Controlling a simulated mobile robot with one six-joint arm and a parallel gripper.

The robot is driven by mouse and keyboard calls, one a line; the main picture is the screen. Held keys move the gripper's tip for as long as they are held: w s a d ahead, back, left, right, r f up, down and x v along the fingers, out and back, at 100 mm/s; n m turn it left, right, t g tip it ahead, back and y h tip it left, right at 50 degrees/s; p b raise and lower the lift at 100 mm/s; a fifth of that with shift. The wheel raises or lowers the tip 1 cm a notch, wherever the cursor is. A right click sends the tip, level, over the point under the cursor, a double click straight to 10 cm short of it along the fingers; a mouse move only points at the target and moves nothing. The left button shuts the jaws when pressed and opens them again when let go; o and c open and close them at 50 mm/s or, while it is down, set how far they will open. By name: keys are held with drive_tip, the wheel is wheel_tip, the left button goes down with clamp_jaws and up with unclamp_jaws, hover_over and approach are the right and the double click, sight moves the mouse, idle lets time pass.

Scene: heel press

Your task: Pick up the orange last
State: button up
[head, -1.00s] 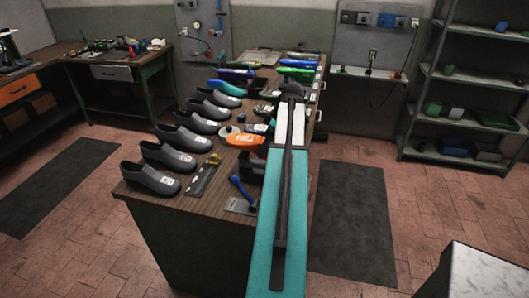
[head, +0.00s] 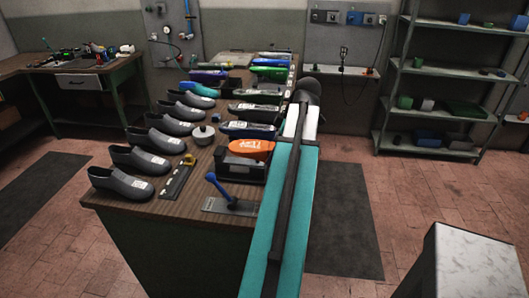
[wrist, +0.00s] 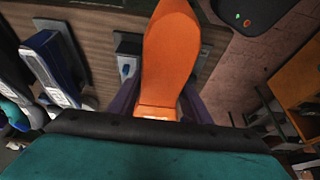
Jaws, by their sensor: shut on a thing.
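The orange last (wrist: 170,55) fills the middle of the wrist view, its near end between the two dark fingers of my gripper (wrist: 160,102). My gripper is shut on it. In the head view the orange last (head: 252,149) shows left of my arm, with a white marking on its side. A black block-like thing (head: 240,168) is just below it in the picture. My gripper's fingers are hard to make out in the head view. I cannot tell from these frames whether the last is clear of the bench.
Several dark shoes (head: 120,183) stand in a row along the left of the bench (head: 180,222). Other lasts, such as a green one (head: 271,71), lie behind the orange one. A blue-handled tool (head: 222,190) stands near the front. Shelves (head: 440,100) stand at the back right.

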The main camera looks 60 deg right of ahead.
drive_tip(key=shift+s+a+r, duration=0.1)
drive_tip(key=shift+s, duration=0.25)
idle(0.3)
drive_tip(key=o, duration=1.7)
drive_tip(key=shift+b+v, duration=0.4)
drive_tip(key=shift+v, duration=0.7)
drive_tip(key=v, duration=0.6)
drive_tip(key=shift+r, duration=0.4)
drive_tip(key=p+v, duration=0.4)
drive_tip(key=p, duration=0.1)
drive_tip(key=shift+s+r, duration=0.2)
drive_tip(key=shift+r, duration=0.15)
